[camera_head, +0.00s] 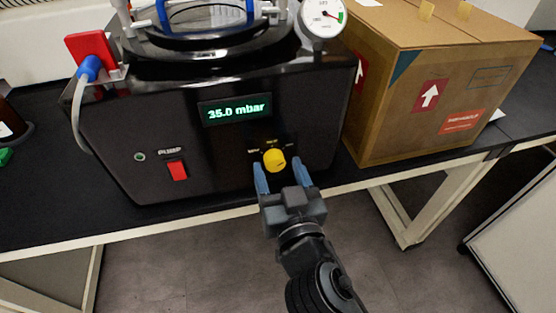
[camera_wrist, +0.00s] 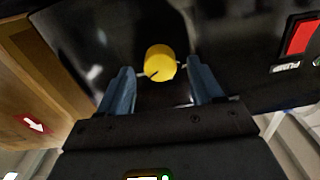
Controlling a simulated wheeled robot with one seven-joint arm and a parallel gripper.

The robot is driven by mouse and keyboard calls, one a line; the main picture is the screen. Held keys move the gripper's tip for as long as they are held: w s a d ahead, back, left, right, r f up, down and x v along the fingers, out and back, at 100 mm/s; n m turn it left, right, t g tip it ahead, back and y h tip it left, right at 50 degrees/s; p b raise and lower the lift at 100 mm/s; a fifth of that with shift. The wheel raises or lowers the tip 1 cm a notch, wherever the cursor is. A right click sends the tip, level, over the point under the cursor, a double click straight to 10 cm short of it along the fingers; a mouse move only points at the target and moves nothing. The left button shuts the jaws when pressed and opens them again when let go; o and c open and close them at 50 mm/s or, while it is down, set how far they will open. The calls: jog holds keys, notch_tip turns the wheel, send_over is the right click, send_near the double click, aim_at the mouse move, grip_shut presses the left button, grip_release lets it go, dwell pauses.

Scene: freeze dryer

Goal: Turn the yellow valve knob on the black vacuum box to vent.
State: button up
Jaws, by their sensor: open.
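The black vacuum box (camera_head: 225,150) stands on the dark bench. Its display (camera_head: 236,109) reads 35.0 mbar. The yellow valve knob (camera_head: 274,160) is on the lower right of its front panel, with small labels around it that I cannot read well. The knob also shows in the wrist view (camera_wrist: 160,63), with a dark pointer line on its face. My gripper (camera_head: 281,176) is open in front of the panel, its blue fingers on either side of the knob. In the wrist view the fingers (camera_wrist: 160,85) stand apart from the knob, with a gap on each side.
A cardboard box (camera_head: 430,95) stands close on the right of the vacuum box. A red pump switch (camera_head: 177,170) is on the panel's left. A round gauge (camera_head: 323,17) and a red part (camera_head: 90,50) with a hose sit on top. Floor is free in front of the bench.

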jog(key=shift+x, duration=0.85)
jog(key=shift+c, duration=0.3)
jog(key=c, duration=1)
